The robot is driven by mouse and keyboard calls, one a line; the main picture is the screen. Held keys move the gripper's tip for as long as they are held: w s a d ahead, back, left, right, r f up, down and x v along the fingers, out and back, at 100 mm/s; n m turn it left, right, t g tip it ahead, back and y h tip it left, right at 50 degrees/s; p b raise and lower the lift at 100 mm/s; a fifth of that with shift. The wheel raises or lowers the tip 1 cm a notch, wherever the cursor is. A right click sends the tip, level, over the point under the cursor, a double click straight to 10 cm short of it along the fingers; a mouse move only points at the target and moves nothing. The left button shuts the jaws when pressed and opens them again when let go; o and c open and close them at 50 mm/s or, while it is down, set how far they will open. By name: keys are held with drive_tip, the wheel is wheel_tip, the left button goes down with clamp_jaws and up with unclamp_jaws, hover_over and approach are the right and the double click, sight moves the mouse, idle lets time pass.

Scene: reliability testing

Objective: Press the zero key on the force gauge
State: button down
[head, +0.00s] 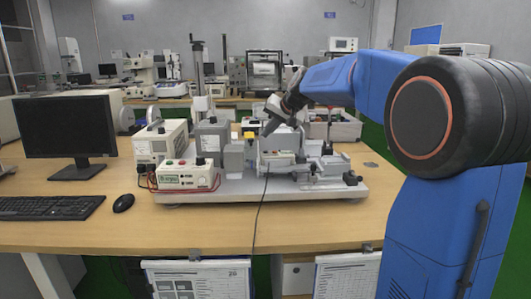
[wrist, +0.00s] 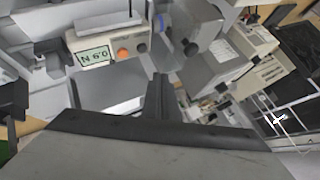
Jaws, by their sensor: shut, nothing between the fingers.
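The force gauge (wrist: 80,46) is a pale box at the upper left of the wrist view. Its lit display appears upside down and seems to read 0.9 N. An orange key (wrist: 122,53) and a grey key (wrist: 141,47) sit beside the display. In the head view the gauge (head: 279,158) is on the test rig at the middle of the table, its keys too small to tell apart. My gripper (wrist: 160,80) is shut and empty, its fingertips close to the keys in the picture but apparently apart from them. In the head view my gripper (head: 268,127) hangs above the rig.
The rig stands on a grey base plate (head: 250,189) on a wooden table (head: 215,232). A power supply (head: 187,175) and a grey block (head: 213,142) stand left of the gauge. A monitor (head: 67,127), keyboard (head: 50,208) and mouse (head: 123,202) are farther left. The table's front strip is mostly clear.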

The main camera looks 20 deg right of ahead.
sight(268, 154)
drive_tip(key=shift+f, duration=1.85)
drive_tip(key=shift+f, duration=0.2)
idle(0.6)
drive_tip(key=shift+f, duration=0.2)
drive_tip(key=shift+f, duration=0.3)
idle(0.9)
drive_tip(key=shift+r, duration=0.75)
drive_tip(key=shift+r, duration=0.1)
wheel_tip(268, 154, up, 5)
drive_tip(key=shift+f, duration=0.1)
idle(0.6)
